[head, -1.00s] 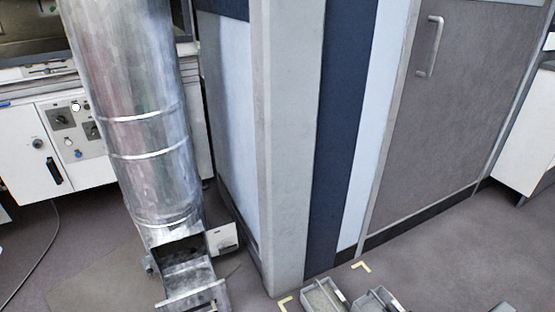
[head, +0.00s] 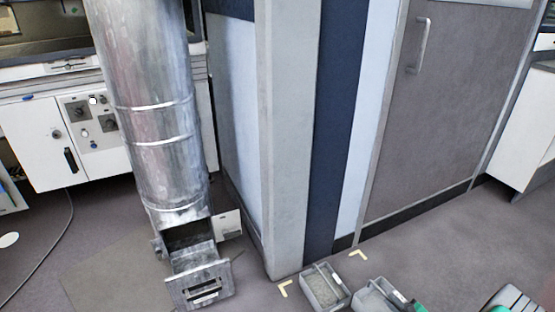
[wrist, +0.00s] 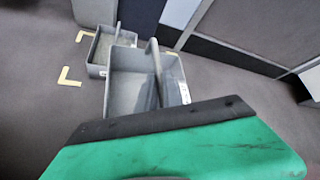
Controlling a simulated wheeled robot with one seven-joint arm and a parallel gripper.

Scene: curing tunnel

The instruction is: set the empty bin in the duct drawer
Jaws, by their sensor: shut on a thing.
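The empty bin (wrist: 130,85) is a grey open box with an upright divider or handle plate, in the middle of the wrist view. In the head view this bin (head: 372,299) is at the bottom edge, partly cut off. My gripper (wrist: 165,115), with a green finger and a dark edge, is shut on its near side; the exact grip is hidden. In the head view a green part of my gripper (head: 417,306) shows beside the bin. The duct drawer (head: 200,283) is pulled open at the foot of the silver duct (head: 155,120), with a slotted front.
A second grey bin (head: 322,288) with grey material inside stands on the floor, left of the held bin. Yellow corner marks (head: 357,254) lie near it. A grey pillar (head: 285,150) rises behind.

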